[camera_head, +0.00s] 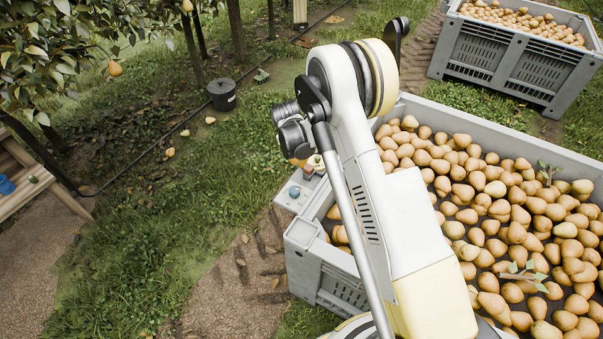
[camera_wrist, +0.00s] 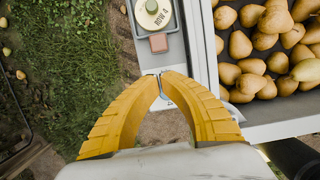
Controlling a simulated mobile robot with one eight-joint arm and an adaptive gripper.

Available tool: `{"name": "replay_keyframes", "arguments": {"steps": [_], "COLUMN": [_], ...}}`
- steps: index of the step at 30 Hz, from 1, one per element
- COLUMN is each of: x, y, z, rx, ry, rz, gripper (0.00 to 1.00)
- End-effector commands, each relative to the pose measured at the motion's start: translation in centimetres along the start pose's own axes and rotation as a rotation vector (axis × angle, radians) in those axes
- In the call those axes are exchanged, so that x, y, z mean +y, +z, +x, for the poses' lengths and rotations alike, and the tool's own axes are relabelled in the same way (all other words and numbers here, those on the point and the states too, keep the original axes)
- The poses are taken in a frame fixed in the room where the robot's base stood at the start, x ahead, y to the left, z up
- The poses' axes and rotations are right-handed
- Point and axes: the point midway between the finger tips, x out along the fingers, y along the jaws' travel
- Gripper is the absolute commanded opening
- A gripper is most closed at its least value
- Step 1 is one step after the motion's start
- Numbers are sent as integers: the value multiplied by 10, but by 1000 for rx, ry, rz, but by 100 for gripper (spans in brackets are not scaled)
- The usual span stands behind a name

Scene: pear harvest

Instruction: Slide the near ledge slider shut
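In the wrist view the two yellow fingers of my gripper (camera_wrist: 161,75) come together at their tips, with nothing clearly held between them. The tips are just below a grey ledge (camera_wrist: 172,57) on the crate's side. On the ledge are a small reddish-brown block (camera_wrist: 158,43) and a pale round disc (camera_wrist: 153,12) marked with a row label. I cannot tell for certain which part is the slider. In the head view the ledge (camera_head: 289,204) shows at the crate's left corner with a blue knob (camera_head: 294,191), partly hidden by my arm.
A large grey crate (camera_head: 303,243) full of pears stands on the right. A second full crate (camera_head: 490,58) is behind it. A dark bucket (camera_head: 222,94) stands on the grass, and a wooden bench (camera_head: 22,188) is at the left. Grass left of the near crate is mostly open.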

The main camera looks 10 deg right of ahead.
Motion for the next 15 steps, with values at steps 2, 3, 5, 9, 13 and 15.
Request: {"name": "replay_keyframes", "arguments": {"steps": [2, 3, 5, 9, 13, 15], "x": [0, 0, 0, 0, 0, 0], "y": [0, 0, 0, -1, -1, -1], "z": [7, 12, 22, 50, 72, 82], "rx": [0, 0, 0, 0, 0, 0], "ry": [0, 0, 0, 0, 1, 1], "rz": [1, 1, 2, 2, 1, 1], "gripper": [0, 0, 0, 0, 0, 0]}}
